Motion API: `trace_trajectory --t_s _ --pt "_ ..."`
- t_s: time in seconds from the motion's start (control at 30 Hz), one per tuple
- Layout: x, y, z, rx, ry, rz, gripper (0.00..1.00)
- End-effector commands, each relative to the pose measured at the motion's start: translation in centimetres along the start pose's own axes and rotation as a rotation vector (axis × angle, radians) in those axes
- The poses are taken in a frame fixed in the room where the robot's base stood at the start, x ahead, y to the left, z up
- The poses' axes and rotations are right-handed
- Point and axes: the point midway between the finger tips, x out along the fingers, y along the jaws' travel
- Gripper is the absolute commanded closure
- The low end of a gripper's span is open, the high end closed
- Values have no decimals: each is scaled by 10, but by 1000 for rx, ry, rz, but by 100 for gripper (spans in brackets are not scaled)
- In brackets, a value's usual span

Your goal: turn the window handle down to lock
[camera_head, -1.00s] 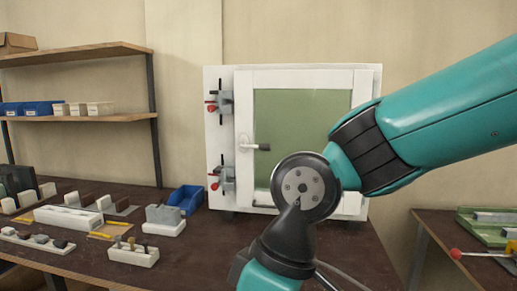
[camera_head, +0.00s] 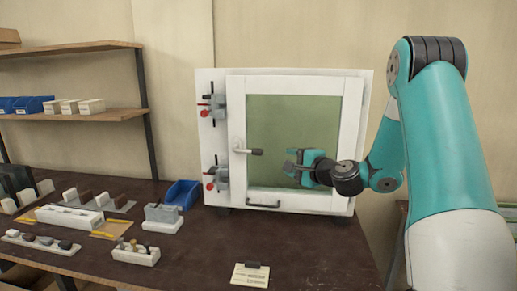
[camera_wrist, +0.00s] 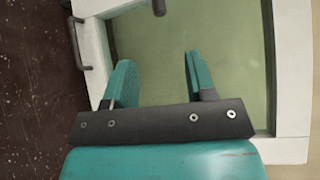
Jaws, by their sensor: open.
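The white window unit (camera_head: 285,78) stands upright on the dark bench, with a green pane (camera_head: 290,115) in its sash. The window handle (camera_head: 248,151) is on the left side of the sash; its dark grip points right, roughly level. My gripper (camera_head: 288,165) is in front of the pane, to the right of and a little below the handle, apart from it. In the wrist view my gripper (camera_wrist: 157,75) is open and empty, with the pane behind its fingers. The end of the dark handle grip (camera_wrist: 159,7) shows at the top edge there.
Two clamps with red knobs, an upper one (camera_head: 215,106) and a lower one (camera_head: 218,175), sit on the unit's left side. A bar pull (camera_head: 263,205) is below the pane. A blue bin (camera_head: 182,194) and a label card (camera_head: 251,275) are on the bench. The bench front is mostly clear.

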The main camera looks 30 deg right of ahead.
Motion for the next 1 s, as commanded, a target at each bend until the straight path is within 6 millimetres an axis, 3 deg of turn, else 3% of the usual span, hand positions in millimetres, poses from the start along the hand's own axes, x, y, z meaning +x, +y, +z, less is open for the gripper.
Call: trace_trajectory --t_s 0.6,0.8,1.0 --pt "133 -4 4 -7 -7 2 49" --pt "156 -1 3 -6 -5 2 49" --pt "162 1 2 -5 -3 3 49"
